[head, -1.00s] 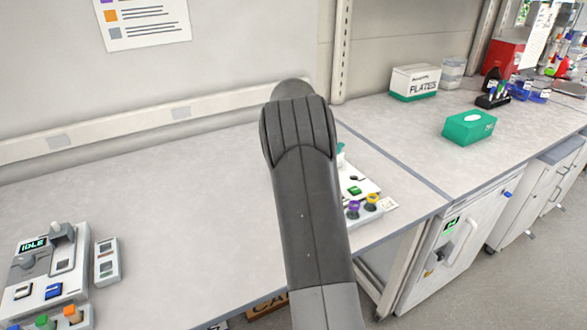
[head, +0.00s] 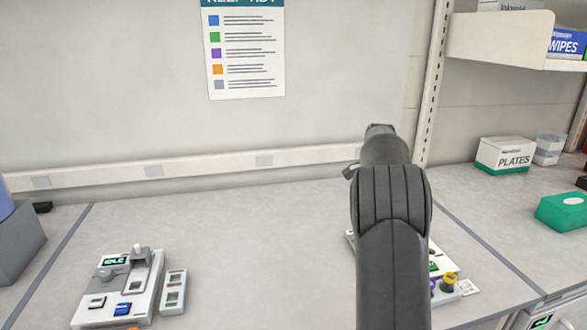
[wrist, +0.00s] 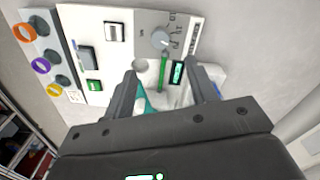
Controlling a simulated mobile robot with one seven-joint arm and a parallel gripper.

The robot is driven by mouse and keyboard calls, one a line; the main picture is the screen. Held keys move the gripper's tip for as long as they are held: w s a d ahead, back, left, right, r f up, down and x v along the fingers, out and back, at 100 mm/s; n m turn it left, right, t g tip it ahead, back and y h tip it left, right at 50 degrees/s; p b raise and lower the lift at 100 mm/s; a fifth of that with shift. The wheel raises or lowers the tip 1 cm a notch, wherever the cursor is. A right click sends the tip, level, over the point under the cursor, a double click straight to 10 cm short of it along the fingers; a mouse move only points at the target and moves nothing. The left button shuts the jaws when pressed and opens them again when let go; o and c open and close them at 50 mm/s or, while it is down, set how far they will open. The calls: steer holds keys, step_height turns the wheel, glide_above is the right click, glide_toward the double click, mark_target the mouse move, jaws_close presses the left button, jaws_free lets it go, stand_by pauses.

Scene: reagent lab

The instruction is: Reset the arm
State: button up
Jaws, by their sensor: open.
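My arm rises in front of the head camera and hides most of my gripper there. In the wrist view my gripper (wrist: 165,82) is open, its two fingers spread apart. They are over a white instrument panel (wrist: 120,55) with a dial, a small lit display and a green button. A green and teal upright piece (wrist: 162,76) on or near the panel shows between the fingers; I cannot tell whether they touch it. In the head view the same panel (head: 437,264) is partly hidden behind my arm.
A grey-white device with an IDLE display (head: 120,290) and a small switch block (head: 173,291) stand at the left of the bench. A PLATES box (head: 503,155) and a green box (head: 563,210) are at right. A shelf (head: 500,42) overhangs there. The middle bench (head: 250,240) is clear.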

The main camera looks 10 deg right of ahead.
steer(key=s+a+r+n+t, duration=0.1)
steer(key=s+a+r+n, duration=0.2)
steer(key=s+a+r, duration=0.35)
steer(key=s+a+r+n+t, duration=0.2)
steer(key=s+a+r+n, duration=0.15)
steer(key=s+a, duration=0.55)
steer(key=s+a+f+n+t, duration=0.1)
steer(key=s+a+f+n, duration=0.1)
steer(key=s, duration=0.5)
steer(key=s+a+f+n, duration=0.2)
steer(key=s+a+n, duration=0.1)
steer(key=s, duration=0.4)
steer(key=s+a+f+n+t, duration=0.1)
steer(key=s+a+n, duration=0.1)
steer(key=s+a, duration=0.3)
steer(key=s, duration=0.3)
steer(key=shift+f+t, duration=0.3)
steer(key=shift+f, duration=0.1)
stand_by(0.4)
